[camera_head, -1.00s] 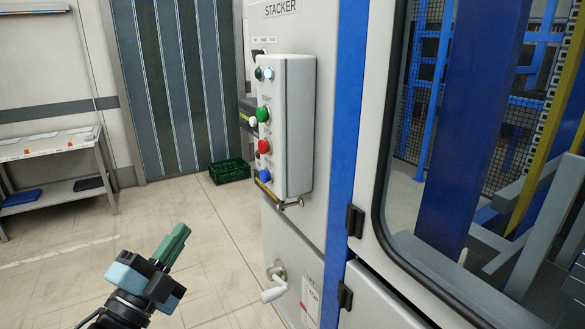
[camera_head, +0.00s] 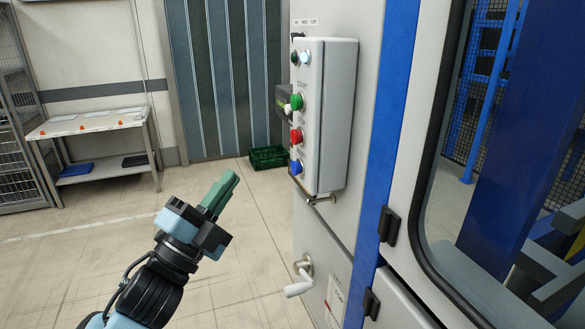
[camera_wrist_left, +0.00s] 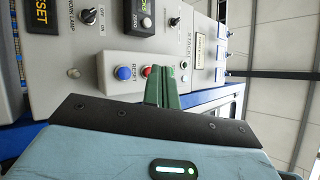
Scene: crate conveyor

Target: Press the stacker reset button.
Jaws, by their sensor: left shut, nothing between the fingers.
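The control box (camera_head: 333,115) is mounted on the machine cabinet. On its left-facing side are a green button (camera_head: 297,102), a red button (camera_head: 296,136) and, lowest, a blue button (camera_head: 295,167). In the left wrist view the blue button (camera_wrist_left: 123,73) has the label RESET beside it, with the red button (camera_wrist_left: 146,71) next to it, partly behind the fingers. My left gripper (camera_head: 232,177) is shut and empty, its green fingers apart from the box, to the left of and slightly lower than the blue button in the head view. My right gripper is not in view.
A crank handle (camera_head: 299,288) and a hook below the box stick out from the cabinet. A green crate (camera_head: 267,157) lies on the floor behind. A side table (camera_head: 88,124) stands at the back left. The floor between is clear.

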